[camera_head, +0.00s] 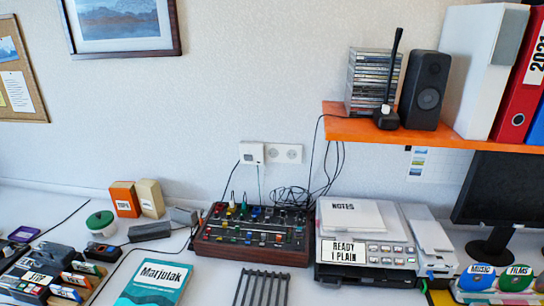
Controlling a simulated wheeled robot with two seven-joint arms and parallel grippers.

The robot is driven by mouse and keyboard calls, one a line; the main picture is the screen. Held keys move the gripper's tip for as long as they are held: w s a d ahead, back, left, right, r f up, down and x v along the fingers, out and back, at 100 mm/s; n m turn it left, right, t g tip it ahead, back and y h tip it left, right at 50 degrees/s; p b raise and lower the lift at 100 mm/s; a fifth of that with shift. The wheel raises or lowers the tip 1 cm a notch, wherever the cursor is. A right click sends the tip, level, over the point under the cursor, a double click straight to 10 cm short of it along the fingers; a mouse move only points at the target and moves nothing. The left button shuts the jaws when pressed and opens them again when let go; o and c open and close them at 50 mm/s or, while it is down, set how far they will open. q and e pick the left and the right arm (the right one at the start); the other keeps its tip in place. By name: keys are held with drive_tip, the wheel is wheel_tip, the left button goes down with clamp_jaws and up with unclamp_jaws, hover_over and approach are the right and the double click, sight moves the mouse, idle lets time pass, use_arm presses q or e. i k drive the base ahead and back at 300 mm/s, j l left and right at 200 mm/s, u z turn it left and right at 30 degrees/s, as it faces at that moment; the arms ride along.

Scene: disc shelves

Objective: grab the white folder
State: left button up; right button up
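A white folder (481,75) stands upright on the orange shelf (385,131) at the upper right. A grey patch is on its right face near the top. Its top runs up close to the picture's upper edge. A red folder (518,80) marked 2021 stands just right of it, with part of a blue folder (537,124) at the right edge. A black speaker (425,90) stands to the left of the white folder. Neither of my grippers shows in the head view.
A stack of disc cases (372,80) and a black antenna device (388,105) stand at the shelf's left. Below are a dark monitor (507,193), a printer-like machine (366,250), a control panel (253,235) and a teal book (156,283).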

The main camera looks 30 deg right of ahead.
sight(348, 215)
drive_tip(key=z, duration=1.55)
